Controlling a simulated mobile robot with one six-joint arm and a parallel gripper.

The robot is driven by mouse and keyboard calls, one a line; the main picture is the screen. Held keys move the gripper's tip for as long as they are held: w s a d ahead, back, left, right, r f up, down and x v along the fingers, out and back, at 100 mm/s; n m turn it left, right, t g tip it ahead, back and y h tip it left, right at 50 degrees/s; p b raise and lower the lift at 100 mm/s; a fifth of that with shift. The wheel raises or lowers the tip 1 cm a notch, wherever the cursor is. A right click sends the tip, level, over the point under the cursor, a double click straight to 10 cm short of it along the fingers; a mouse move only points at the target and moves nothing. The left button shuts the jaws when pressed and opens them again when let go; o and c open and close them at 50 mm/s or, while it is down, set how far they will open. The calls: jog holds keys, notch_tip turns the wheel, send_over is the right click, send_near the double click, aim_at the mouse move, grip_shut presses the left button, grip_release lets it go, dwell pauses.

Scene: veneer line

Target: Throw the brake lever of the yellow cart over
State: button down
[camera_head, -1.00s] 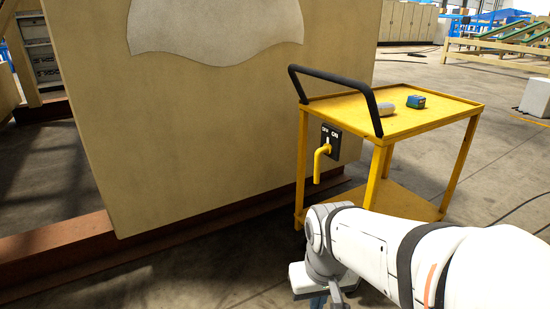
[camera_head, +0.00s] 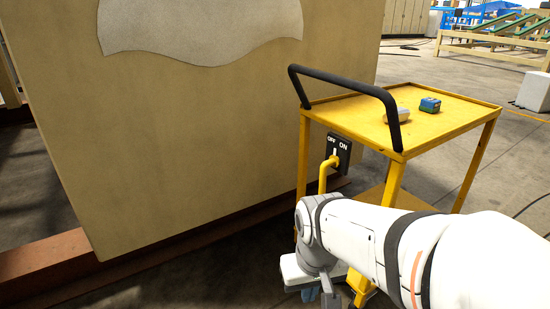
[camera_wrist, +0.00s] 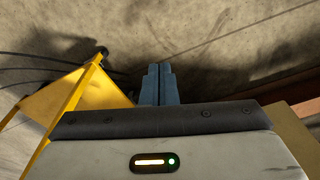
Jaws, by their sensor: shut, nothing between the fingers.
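The yellow cart (camera_head: 445,127) stands right of centre in the head view, with a black push handle (camera_head: 345,84). A black plate (camera_head: 343,150) marked OFF and ON is on its near end. The yellow brake lever (camera_head: 323,178) comes out of this plate and bends downward, toward the OFF side. My gripper (camera_head: 322,299) is low in the head view, below the lever and apart from it, partly cut off by the frame. In the wrist view its blue-grey fingers (camera_wrist: 158,84) are together and empty, above the floor. Part of the cart (camera_wrist: 82,97) shows to their left; the lever cannot be made out there.
A grey object (camera_head: 397,116) and a blue-green box (camera_head: 430,105) lie on the cart top. A large tan panel (camera_head: 190,150) stands close on the left, above a reddish-brown floor beam (camera_head: 60,262). Open floor (camera_head: 510,185) lies right of the cart.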

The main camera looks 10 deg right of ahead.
jog(key=w+d+r+m+t+y+p, duration=0.1)
jog(key=w+d+r+m+t+p, duration=0.15)
jog(key=w, duration=0.55)
jog(key=w+d+r+m+t+p, duration=0.1)
jog(key=w+d+r+m, duration=0.2)
jog(key=w, duration=0.5)
jog(key=w+d+m+t+h, duration=0.1)
jog(key=w+d+m, duration=0.1)
jog(key=w+d, duration=0.2)
jog(key=w+d+m+t+p, duration=0.1)
jog(key=w+d+m, duration=0.2)
jog(key=d, duration=0.7)
jog(key=w, duration=0.2)
jog(key=shift+w+d+h, duration=0.25)
jog(key=shift+w+h, duration=0.05)
jog(key=shift+h, duration=0.1)
jog(key=shift+t, duration=0.25)
jog(key=w+a+f+b, duration=0.1)
jog(key=w+f+b, duration=0.1)
jog(key=w+f, duration=0.6)
jog(key=shift+w+a, duration=0.25)
jog(key=shift+w, duration=0.35)
